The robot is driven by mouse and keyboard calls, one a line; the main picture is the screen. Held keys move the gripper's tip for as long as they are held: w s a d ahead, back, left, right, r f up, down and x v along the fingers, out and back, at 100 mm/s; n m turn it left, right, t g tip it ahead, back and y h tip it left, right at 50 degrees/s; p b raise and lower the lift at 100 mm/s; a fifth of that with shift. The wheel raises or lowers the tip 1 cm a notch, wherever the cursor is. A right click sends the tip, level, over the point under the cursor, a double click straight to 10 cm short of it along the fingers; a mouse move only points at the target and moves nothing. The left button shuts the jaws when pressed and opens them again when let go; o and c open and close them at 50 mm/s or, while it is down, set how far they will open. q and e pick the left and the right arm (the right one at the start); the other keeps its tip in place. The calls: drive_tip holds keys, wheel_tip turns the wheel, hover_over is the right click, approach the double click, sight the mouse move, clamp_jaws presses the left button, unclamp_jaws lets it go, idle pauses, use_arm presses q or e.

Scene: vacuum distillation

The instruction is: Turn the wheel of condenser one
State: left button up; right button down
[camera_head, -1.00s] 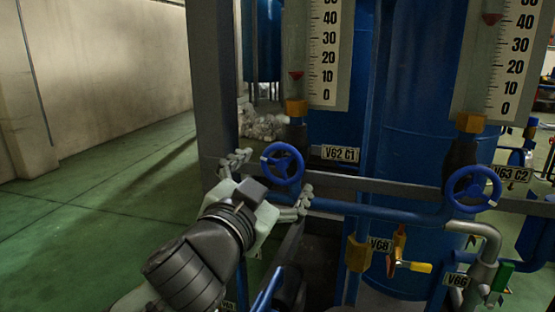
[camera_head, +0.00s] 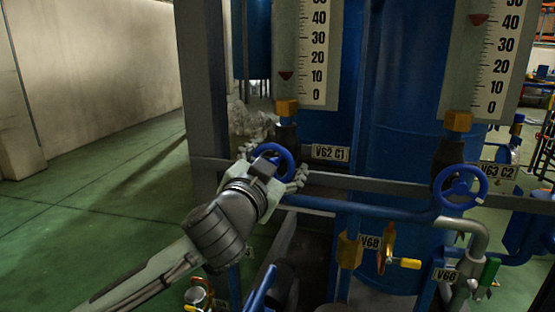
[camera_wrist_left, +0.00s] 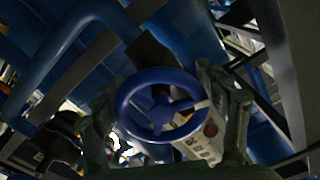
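The blue wheel of condenser one (camera_head: 284,153) sits by the V62 C1 label (camera_head: 330,152) in the head view, partly hidden by my left gripper. My left gripper (camera_head: 272,163) is at the wheel, with its fingers spread open to either side of it. In the left wrist view the whole wheel (camera_wrist_left: 161,103) shows between the two open fingers of my left gripper (camera_wrist_left: 168,110). Whether the fingers touch the rim is hard to tell. My right gripper is not in view.
A second blue wheel (camera_head: 460,187) by the V63 C2 label (camera_head: 497,171) is to the right. A grey beam (camera_head: 385,187) runs across behind the wheels. A yellow-handled valve (camera_head: 404,263) is lower right. The green floor (camera_head: 90,215) at left is open.

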use_arm(q)
drive_tip(key=c, duration=0.8)
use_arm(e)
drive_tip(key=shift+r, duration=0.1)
use_arm(q)
drive_tip(key=shift+c, duration=0.2)
drive_tip(key=shift+n, duration=0.3)
